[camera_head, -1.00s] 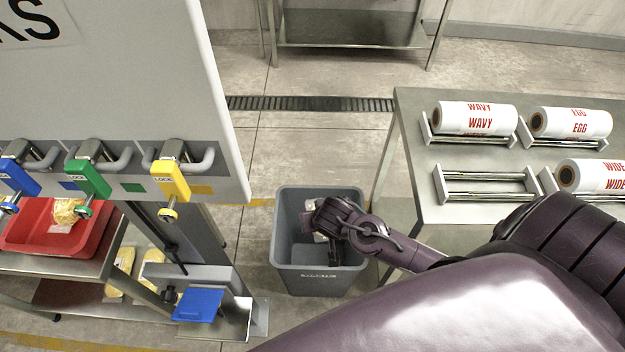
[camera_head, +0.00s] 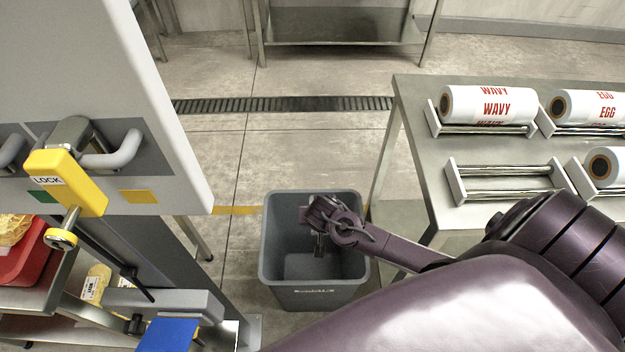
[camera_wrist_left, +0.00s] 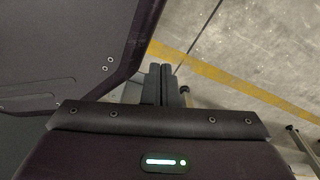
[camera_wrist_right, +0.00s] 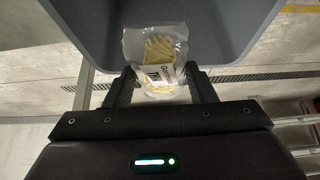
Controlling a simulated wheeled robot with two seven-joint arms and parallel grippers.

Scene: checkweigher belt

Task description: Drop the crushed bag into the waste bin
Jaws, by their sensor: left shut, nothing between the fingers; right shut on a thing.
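The crushed bag (camera_wrist_right: 158,60) is a clear packet with yellow contents and a white label, seen in the right wrist view. My right gripper (camera_wrist_right: 160,84) is shut on it, one finger at each side. In the head view my right gripper (camera_head: 318,245) is over the open grey waste bin (camera_head: 316,293), within its rim outline; the bag is mostly hidden there. The bin wall (camera_wrist_right: 225,30) also shows behind the bag in the right wrist view. My left gripper (camera_wrist_left: 162,85) is shut and empty, seen only in the left wrist view.
A steel table (camera_head: 420,150) with printed film rolls (camera_head: 488,105) stands right of the bin. At left is a grey panel with a yellow lock (camera_head: 67,182), with a red tray (camera_head: 25,255) and blue plate (camera_head: 168,335) below. Floor behind the bin is clear.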

